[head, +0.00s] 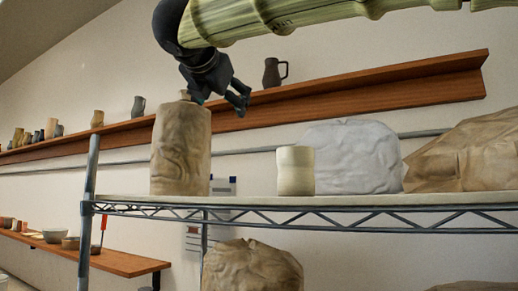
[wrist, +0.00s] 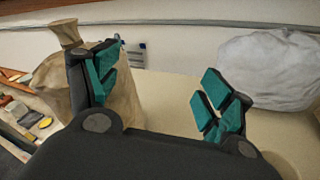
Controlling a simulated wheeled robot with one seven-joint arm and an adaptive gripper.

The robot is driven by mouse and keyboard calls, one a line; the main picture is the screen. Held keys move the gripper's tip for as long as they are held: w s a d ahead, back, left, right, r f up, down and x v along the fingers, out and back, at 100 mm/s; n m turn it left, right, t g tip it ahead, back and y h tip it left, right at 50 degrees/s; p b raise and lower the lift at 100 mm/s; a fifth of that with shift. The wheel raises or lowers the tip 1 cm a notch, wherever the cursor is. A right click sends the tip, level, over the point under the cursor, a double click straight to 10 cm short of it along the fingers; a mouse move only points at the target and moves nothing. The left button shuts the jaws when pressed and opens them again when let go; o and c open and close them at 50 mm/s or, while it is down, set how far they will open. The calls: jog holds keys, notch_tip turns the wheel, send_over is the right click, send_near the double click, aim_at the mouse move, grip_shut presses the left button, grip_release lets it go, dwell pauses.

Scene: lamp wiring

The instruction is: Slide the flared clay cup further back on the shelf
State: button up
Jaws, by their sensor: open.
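A pale cream cup (head: 295,171), slightly waisted and wider at the rim, stands upright on the wire-edged shelf (head: 255,200) in the head view. It is the only cup I see on this shelf. My gripper (head: 222,98) is open and empty, above the shelf and to the left of the cup in the picture, beside the top of a brown wrinkled bag. In the wrist view, my gripper (wrist: 160,90) shows its teal finger pads spread apart with bare shelf between them.
The tall brown bag (head: 180,150) stands left of the cup; it also shows in the wrist view (wrist: 53,82). A white bag (head: 352,158) is close behind and right of the cup, with a brown bag (head: 465,155) farther right. A wooden wall shelf (head: 380,88) runs behind.

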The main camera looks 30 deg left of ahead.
jog(key=s+a+f+n+g+y+b, duration=0.3)
jog(key=s+a+n+g+y+b, duration=0.35)
jog(key=s+a+n+y, duration=0.75)
jog(key=s+f+n+g+h+b, duration=0.3)
jog(key=s+f+n+g+b, duration=0.55)
jog(key=s+f+n, duration=0.75)
jog(key=s+d+f+n+g+h+b, duration=0.1)
jog(key=d+f+n+h+b, duration=0.2)
jog(key=f, duration=0.7)
jog(key=s+d+f+n+g+h, duration=0.1)
jog(key=d+f+n+h, duration=0.3)
jog(key=f, duration=0.7)
jog(key=w+d+f+t+h+b, duration=0.4)
jog(key=d+f+h, duration=0.5)
jog(key=d+f, duration=0.4)
jog(key=shift+w+d+b, duration=0.45)
jog(key=shift+w+d, duration=0.25)
jog(key=shift+d, duration=0.25)
